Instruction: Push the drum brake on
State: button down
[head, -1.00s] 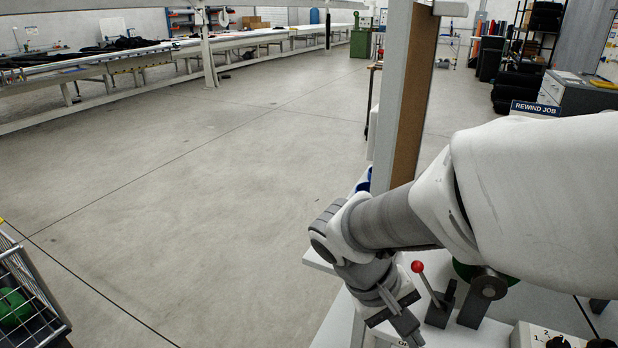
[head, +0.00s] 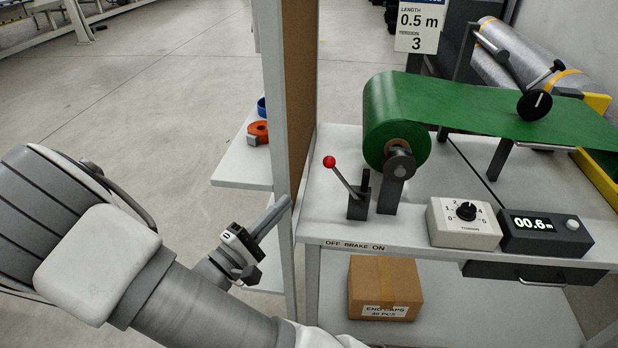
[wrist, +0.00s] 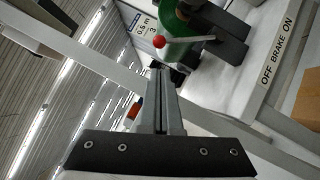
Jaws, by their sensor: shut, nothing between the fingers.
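The drum brake is a short lever (head: 345,181) with a red ball knob (head: 329,161), standing on a dark base (head: 358,206) at the front left of the bench. The lever tilts left, toward the OFF end of the "OFF BRAKE ON" label (head: 355,246) on the bench edge. My gripper (head: 284,205) is shut and empty, left of the lever and apart from it, by the upright post. In the wrist view the shut fingers (wrist: 161,72) point toward the red knob (wrist: 160,41), which shows just beyond the tips.
A green roll (head: 398,125) stands behind the lever on its spindle. A dial box (head: 464,222) and length display (head: 545,234) sit to the right. An upright post with a brown panel (head: 299,100) rises at the bench's left edge. A cardboard box (head: 385,288) is on the lower shelf.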

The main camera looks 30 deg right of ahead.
aim_at(342, 180)
dwell(0.3)
jog(key=x, duration=1)
jog(key=shift+b, duration=0.3)
